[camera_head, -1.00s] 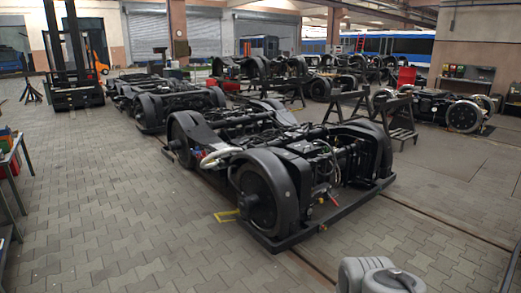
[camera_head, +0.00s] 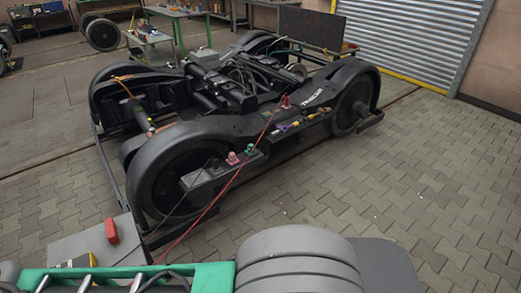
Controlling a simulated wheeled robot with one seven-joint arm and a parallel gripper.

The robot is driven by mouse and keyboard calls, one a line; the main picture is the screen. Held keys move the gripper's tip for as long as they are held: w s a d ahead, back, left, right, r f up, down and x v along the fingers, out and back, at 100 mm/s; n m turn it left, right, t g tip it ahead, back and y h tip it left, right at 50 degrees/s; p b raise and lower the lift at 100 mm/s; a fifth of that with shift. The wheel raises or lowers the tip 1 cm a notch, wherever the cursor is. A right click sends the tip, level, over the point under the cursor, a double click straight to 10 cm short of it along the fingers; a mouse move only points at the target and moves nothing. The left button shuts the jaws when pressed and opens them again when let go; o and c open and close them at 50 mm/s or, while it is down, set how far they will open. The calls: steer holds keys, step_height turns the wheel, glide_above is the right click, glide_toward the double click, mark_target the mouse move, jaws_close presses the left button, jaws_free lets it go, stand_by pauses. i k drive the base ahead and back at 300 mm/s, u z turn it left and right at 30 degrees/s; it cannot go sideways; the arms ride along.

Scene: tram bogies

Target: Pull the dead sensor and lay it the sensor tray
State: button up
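A black bogie (camera_head: 215,120) stands in the middle of the view. A grey box (camera_head: 205,182) on its near side carries a pink and a green fitting (camera_head: 249,150). A red fitting (camera_head: 286,101) sits further along the frame, and a thin red cable (camera_head: 225,188) runs down from it to the lower left. I cannot tell which part is the dead sensor. A green-edged surface (camera_head: 215,275) with dark and metal parts lies at the bottom left; I cannot tell whether it is the sensor tray. My gripper is not in view.
A grey plate (camera_head: 85,243) with a red block (camera_head: 112,231) lies at the lower left. Grey rounded parts of my arm fill the bottom centre. Paved floor (camera_head: 430,190) is clear at the right. A green bench (camera_head: 178,14) and a roller shutter (camera_head: 415,35) stand behind.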

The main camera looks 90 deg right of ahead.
mark_target(250, 147)
steer(key=z, duration=4.25)
steer(key=k, duration=0.95)
steer(key=u, duration=1.15)
steer(key=i, duration=0.5)
steer(key=k, duration=0.5)
steer(key=z, duration=0.5)
steer(key=i, duration=2.2)
